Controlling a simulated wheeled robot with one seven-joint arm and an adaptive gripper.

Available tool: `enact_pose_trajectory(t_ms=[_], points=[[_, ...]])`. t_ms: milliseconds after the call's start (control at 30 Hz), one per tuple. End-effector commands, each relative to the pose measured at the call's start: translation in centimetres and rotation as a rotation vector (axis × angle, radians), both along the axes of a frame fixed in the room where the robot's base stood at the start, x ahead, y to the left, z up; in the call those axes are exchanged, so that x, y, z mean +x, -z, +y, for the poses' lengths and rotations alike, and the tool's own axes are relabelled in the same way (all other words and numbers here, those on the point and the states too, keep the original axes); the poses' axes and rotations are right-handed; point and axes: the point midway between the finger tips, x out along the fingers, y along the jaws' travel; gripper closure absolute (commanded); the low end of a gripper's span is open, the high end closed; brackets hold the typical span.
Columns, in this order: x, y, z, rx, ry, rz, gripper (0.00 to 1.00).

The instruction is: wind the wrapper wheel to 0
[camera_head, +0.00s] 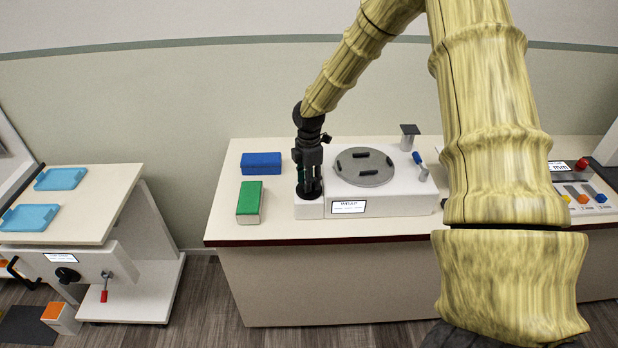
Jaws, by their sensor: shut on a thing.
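The white wrapper (400,205) stands on the counter, with a small label reading WRAP on its front. A grey round plate (363,177) with several dark bars lies on its top. My gripper (309,184) points straight down over the left end of the wrapper. It is shut on a dark round part at that end, which looks like the wrapper wheel (309,195). The gripper hides most of this wheel. The wheel's markings and its reading cannot be made out.
A blue block (261,163) and a green block (249,203) lie on the counter (225,225) left of the wrapper. A blue-tipped lever (417,158) and a grey-topped post (409,131) stand at its right. A side table (100,205) with blue trays is at far left.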

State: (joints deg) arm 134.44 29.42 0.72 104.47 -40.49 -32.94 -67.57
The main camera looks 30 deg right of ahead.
Motion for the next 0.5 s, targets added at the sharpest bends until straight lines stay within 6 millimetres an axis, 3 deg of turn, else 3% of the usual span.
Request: enact_pose_trajectory(t_ms=[500], points=[[0.21,-0.19,-0.04,-0.001,-0.059,-0.005,0.9]])
